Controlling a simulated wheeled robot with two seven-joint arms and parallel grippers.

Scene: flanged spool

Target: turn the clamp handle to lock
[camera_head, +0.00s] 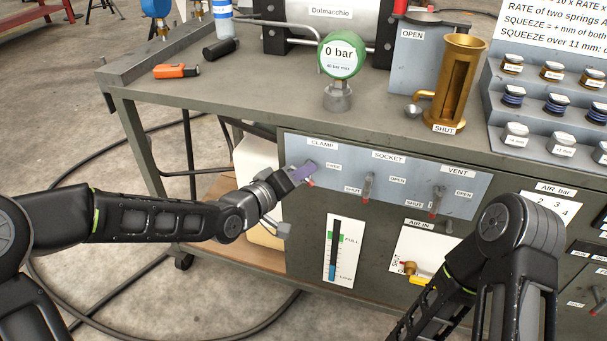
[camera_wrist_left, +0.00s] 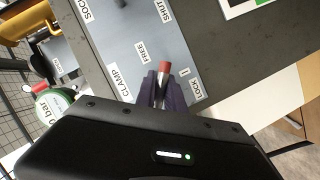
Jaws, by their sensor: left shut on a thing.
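The clamp handle, with a red tip (camera_head: 311,183), is on the grey panel (camera_head: 420,187) under the CLAMP label. My left gripper (camera_head: 304,173) is shut on this handle, with its purple fingers on either side of it. In the left wrist view the red tip (camera_wrist_left: 164,67) sticks out beyond the fingers (camera_wrist_left: 160,90). There the tip lies between the FREE label (camera_wrist_left: 142,53) and the LOCK label (camera_wrist_left: 196,88). In the head view I cannot see the LOCK label, and the gripper hides most of the handle. My right gripper is out of view; only its arm shows.
The socket handle (camera_head: 368,187) and vent handle (camera_head: 437,202) stand to the right on the same panel. A green-rimmed gauge (camera_head: 341,58) reads 0 bar above. A brass cylinder (camera_head: 457,85) stands on the bench top (camera_head: 250,95). A level gauge (camera_head: 334,250) is below.

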